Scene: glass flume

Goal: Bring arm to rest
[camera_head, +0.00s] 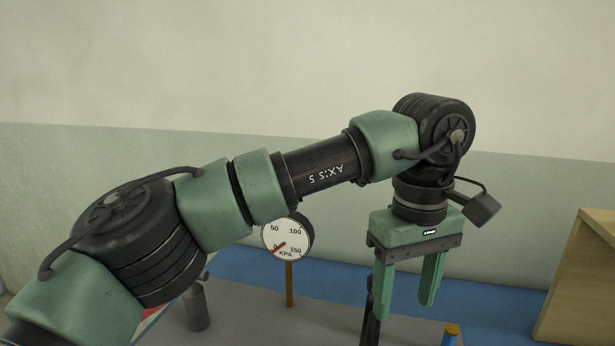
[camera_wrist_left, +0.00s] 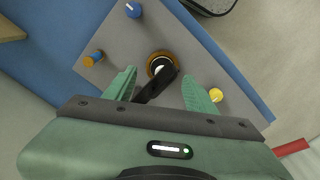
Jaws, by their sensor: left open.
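My left arm (camera_head: 319,168) reaches across the head view from the lower left, and its wrist bends down at the right. My left gripper (camera_head: 406,308) points down with its two green fingers apart and nothing held between them. In the left wrist view, the open fingers (camera_wrist_left: 158,82) hang over a grey panel (camera_wrist_left: 200,62), and a black lever (camera_wrist_left: 152,90) with a brass ring (camera_wrist_left: 162,65) at its base shows between them. In the head view, the lever (camera_head: 370,325) stands close beside the nearer finger. My right gripper is not in view.
A round pressure gauge (camera_head: 287,236) on a brass stem stands behind my forearm, its red needle near 0. A grey cylinder (camera_head: 198,308) stands left of it. A wooden box (camera_head: 585,280) is at the right. The panel also bears a blue knob (camera_wrist_left: 133,10) and a yellow knob (camera_wrist_left: 216,96).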

